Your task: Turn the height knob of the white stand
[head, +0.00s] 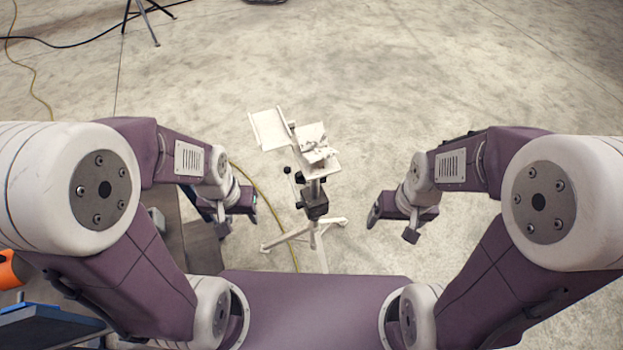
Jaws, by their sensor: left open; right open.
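The white stand (268,129) stands on the floor in front of me, near the middle of the head view. It has white plates at the top, a dark clamp block (314,206) on its post and white legs spread below. Small black knobs (299,180) sit at the left side of the post; which one sets the height I cannot tell. My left gripper (232,222) is left of the stand, apart from it, open and empty. My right gripper (392,226) is right of the stand, apart from it, open and empty.
A yellow cable (268,200) runs along the floor behind and beside the stand. A dark tripod (150,20) stands at the back left with a black cable. A dark bench (203,246) with an orange item (9,270) is at the lower left. Floor at the right is clear.

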